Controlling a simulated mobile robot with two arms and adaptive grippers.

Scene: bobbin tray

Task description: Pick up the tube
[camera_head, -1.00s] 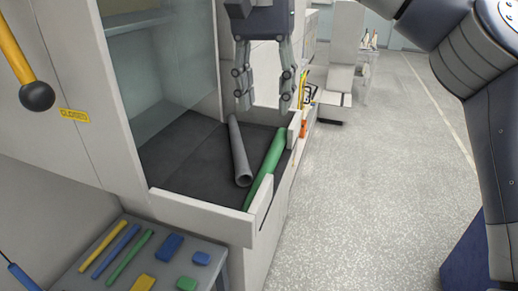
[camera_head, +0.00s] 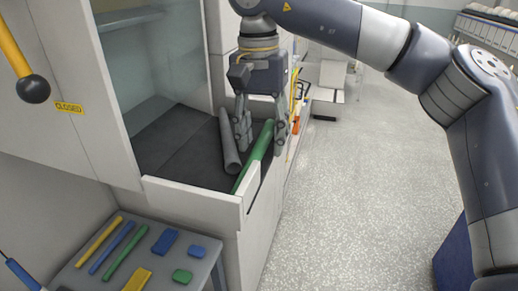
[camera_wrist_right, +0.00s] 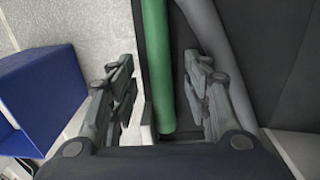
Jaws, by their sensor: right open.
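Two tubes lie in a dark-floored tray (camera_head: 165,140), a grey one (camera_head: 230,150) and a green one (camera_head: 256,157) to its right, along the tray's right wall. My right gripper (camera_head: 262,148) is open over the green tube, with one finger on each side of it. In the right wrist view, the green tube (camera_wrist_right: 157,65) runs between the open fingers (camera_wrist_right: 158,80), not clamped. The grey tube (camera_wrist_right: 209,35) passes behind the right-hand finger there. Part of the green tube is hidden by the gripper in the head view. My left gripper is not in view.
The tray has a pale front wall (camera_head: 190,201) and a glass panel (camera_head: 155,65) above it. A small grey table (camera_head: 205,268) with several coloured bars and blocks stands at the front left. Open speckled floor (camera_head: 350,200) lies to the right.

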